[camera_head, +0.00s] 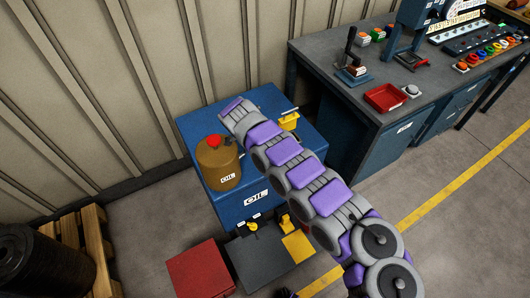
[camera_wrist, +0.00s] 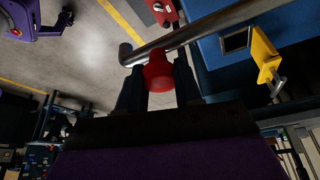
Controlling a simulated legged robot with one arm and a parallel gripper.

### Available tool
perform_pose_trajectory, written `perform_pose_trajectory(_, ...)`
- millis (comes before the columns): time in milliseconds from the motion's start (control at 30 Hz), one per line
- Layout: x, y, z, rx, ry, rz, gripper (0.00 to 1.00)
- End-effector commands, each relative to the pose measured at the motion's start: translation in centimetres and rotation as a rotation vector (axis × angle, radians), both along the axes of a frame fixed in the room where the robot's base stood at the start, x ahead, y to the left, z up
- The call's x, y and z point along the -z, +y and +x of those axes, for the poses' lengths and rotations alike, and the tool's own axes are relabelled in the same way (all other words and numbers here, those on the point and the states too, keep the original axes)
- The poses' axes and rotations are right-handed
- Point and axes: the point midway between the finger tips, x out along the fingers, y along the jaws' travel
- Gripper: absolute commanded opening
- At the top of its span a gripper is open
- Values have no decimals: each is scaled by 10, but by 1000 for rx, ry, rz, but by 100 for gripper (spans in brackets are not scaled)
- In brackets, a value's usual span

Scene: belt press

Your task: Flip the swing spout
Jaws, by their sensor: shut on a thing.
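The swing spout (camera_wrist: 205,30) is a grey metal pipe with a bent end, crossing the upper part of the wrist view. A red knob-like piece (camera_wrist: 157,72) sits at the pipe, near the bent end. My gripper (camera_wrist: 158,80) is shut on this red piece, with one dark finger on each side. In the head view my arm reaches over the blue oil cabinet (camera_head: 256,198); the fingers and most of the spout are hidden there. A yellow bracket (camera_wrist: 264,55) stands right of the pipe; it also shows in the head view (camera_head: 289,121).
A brown oil can (camera_head: 217,165) with a red cap stands on the cabinet, left of my arm. A red box (camera_head: 203,270) and a dark box (camera_head: 255,265) sit in front. A workbench (camera_head: 340,55) stands right. Open floor with a yellow line (camera_head: 445,197) lies right.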

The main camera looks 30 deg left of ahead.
Motion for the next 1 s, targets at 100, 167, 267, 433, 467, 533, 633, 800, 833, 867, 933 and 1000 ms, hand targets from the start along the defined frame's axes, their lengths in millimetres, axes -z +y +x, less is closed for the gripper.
perform_pose_trajectory(100,-1,4,-3,-6,0,7,35)
perform_pose_trajectory(167,-1,4,-3,-7,0,7,41)
perform_pose_trajectory(267,-1,3,-3,-7,0,5,51)
perform_pose_trajectory(433,-1,1,-1,-5,0,5,60)
perform_pose_trajectory(467,-1,0,-1,-5,0,5,60)
perform_pose_trajectory(533,-2,-1,-1,-4,1,6,60)
perform_pose_trajectory(633,-3,-1,-2,-5,0,7,60)
perform_pose_trajectory(800,-19,5,-6,-5,-1,8,60)
perform_pose_trajectory(833,-24,7,-7,-5,0,7,60)
perform_pose_trajectory(867,-29,9,-9,-6,-1,8,60)
perform_pose_trajectory(933,-42,14,-13,-6,0,6,60)
perform_pose_trajectory(1000,-57,20,-18,-7,0,4,60)
